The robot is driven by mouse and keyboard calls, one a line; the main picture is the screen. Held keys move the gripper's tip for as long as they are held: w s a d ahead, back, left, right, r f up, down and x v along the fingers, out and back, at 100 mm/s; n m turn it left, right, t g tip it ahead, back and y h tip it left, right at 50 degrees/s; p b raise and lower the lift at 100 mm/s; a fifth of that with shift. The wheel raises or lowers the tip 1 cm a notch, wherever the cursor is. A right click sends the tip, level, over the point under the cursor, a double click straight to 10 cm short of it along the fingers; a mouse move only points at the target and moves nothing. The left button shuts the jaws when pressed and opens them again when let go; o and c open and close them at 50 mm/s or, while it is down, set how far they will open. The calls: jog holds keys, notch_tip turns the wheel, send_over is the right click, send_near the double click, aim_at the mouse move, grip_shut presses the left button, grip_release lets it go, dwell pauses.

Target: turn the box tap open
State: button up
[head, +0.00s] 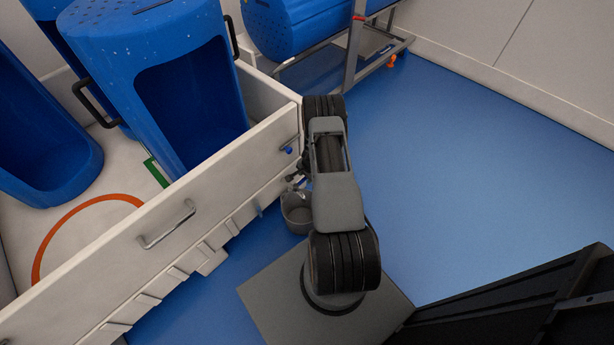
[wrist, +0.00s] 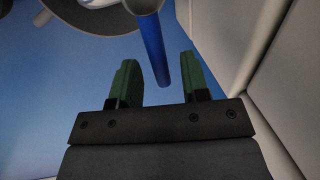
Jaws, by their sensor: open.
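The box tap's blue handle (head: 288,150) shows in the head view on the outer wall of the white box (head: 185,220), near its far corner. In the wrist view the blue handle (wrist: 153,48) is a slim bar reaching down from the top edge into the gap between my fingers. My gripper (wrist: 159,64) is open, with a green finger on each side of the bar. I see no clear contact with either finger.
A grey bucket (head: 297,214) is on the blue floor beside the box, close to my gripper. Large blue tubs (head: 150,60) stand in the box. A metal rack (head: 351,60) with a blue tub stands behind. The floor on the right is clear.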

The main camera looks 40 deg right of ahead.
jog(key=shift+c, duration=0.4)
grip_shut()
